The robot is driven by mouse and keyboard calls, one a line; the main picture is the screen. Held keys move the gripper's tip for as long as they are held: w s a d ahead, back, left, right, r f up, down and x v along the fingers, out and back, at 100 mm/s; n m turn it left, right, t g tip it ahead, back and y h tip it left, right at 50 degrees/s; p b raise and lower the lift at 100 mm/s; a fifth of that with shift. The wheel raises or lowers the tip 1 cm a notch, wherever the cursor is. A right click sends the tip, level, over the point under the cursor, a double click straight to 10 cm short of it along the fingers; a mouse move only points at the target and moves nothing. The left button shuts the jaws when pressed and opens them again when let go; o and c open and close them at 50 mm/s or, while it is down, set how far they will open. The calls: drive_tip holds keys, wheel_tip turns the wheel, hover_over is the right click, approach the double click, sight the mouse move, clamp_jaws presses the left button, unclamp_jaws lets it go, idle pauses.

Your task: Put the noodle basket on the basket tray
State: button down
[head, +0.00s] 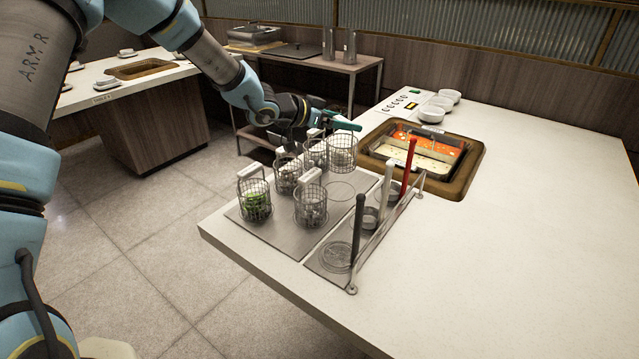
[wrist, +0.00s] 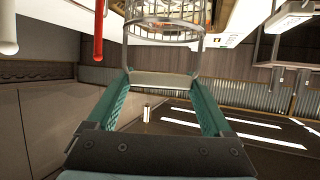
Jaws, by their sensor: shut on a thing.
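My gripper (head: 343,126) is shut on the handle of a wire basket (head: 342,154), which hangs below the green fingers over the far right part of the basket tray (head: 262,229). In the wrist view the fingers (wrist: 164,82) close on the flat handle, with the basket's wire cage (wrist: 165,32) beyond. I cannot make out its contents clearly. On the grey tray stand other wire baskets: one with green food (head: 256,206), one at the front right (head: 310,206), and two behind (head: 287,175) (head: 314,152). An empty ring mark shows on the tray below the held basket.
A rack beside the tray holds upright dark, white and red-handled utensils (head: 409,165). A divided pot (head: 418,150) of red and pale broth is sunk in the counter (head: 500,250). White bowls (head: 432,112) stand behind. The counter's right side is clear.

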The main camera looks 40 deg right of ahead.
sight(341, 151)
wheel_tip(341, 151, down, 9)
drive_tip(key=shift+r+p, duration=0.2)
drive_tip(key=shift+p, duration=0.7)
drive_tip(key=shift+f, duration=0.2)
unclamp_jaws()
drive_tip(key=shift+r, duration=0.15)
drive_tip(key=b+v, duration=0.2)
drive_tip(key=v, duration=1)
drive_tip(key=shift+b, duration=0.3)
drive_tip(key=shift+w+a, duration=0.1)
